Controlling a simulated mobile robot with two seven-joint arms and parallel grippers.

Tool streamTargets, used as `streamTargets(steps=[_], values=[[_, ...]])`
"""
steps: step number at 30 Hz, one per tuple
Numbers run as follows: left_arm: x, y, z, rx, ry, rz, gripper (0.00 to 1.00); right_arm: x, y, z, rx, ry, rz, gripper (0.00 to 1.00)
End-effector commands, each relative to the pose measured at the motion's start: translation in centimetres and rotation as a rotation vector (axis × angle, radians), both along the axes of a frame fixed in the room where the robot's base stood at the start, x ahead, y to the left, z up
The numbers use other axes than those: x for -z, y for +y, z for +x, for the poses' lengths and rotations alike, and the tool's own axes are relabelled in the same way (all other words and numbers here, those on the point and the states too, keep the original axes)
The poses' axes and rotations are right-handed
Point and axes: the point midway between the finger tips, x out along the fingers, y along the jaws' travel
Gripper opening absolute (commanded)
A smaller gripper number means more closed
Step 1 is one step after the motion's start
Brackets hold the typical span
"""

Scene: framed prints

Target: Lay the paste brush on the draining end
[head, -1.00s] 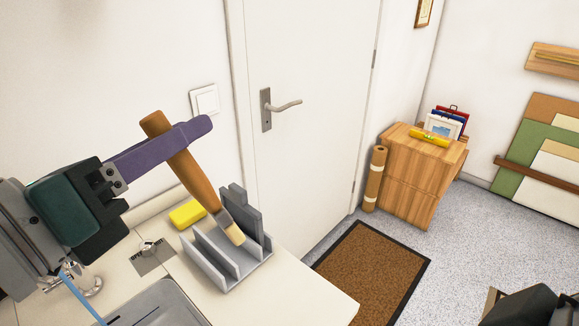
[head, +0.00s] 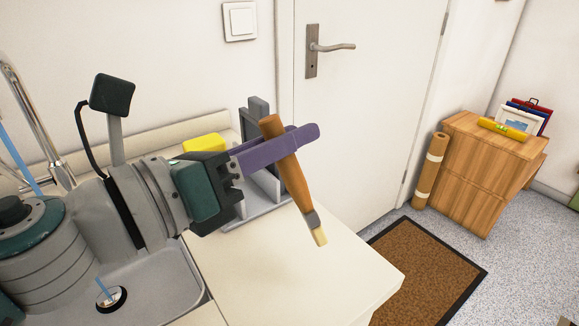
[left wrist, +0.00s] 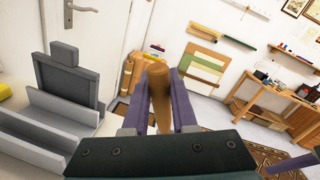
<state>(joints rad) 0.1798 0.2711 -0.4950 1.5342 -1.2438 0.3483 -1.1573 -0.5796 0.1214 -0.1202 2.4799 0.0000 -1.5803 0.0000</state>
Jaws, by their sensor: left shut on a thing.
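The paste brush (head: 291,175) has a wooden handle, a grey ferrule and pale bristles. My left gripper (head: 300,142) is shut on its handle, with the purple fingers across it. The brush hangs tilted, bristles down and toward the right, over the pale worktop (head: 325,270). In the left wrist view the brush handle (left wrist: 158,90) stands between the purple fingers, pointing toward the camera; its bristles are hidden there. The sink (head: 170,290) lies at the lower left, partly behind my arm.
A grey slotted rack (head: 262,205) stands on the worktop behind my gripper; it also shows in the left wrist view (left wrist: 60,115). A yellow sponge-like block (head: 206,144) lies by the wall. The worktop right of the sink is clear up to its edge.

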Motion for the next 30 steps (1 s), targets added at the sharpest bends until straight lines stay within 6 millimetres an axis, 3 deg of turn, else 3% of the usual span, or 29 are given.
streamTargets(steps=[1,6,13,27,28,30], values=[[1.4,-0.1,0.0,0.001,0.002,-0.004,0.00,1.1,0.0,0.0,0.000,0.000,0.000,0.61],[2.6,0.0,0.0,0.001,0.000,0.000,0.00,1.7,0.0,0.0,0.000,0.001,0.000,0.61],[6.2,-0.1,0.0,0.000,0.001,-0.001,0.00,3.8,0.0,0.0,0.001,0.001,0.001,0.61],[6.9,0.0,0.0,0.001,-0.002,0.000,0.00,4.3,0.0,0.0,0.001,0.001,0.001,0.61],[6.7,0.0,0.0,0.001,-0.001,0.000,0.29,4.1,0.0,0.0,0.001,0.001,0.001,0.61],[6.7,0.0,0.0,0.001,-0.001,0.000,0.37,4.1,0.0,0.0,0.002,0.001,0.001,0.61]])
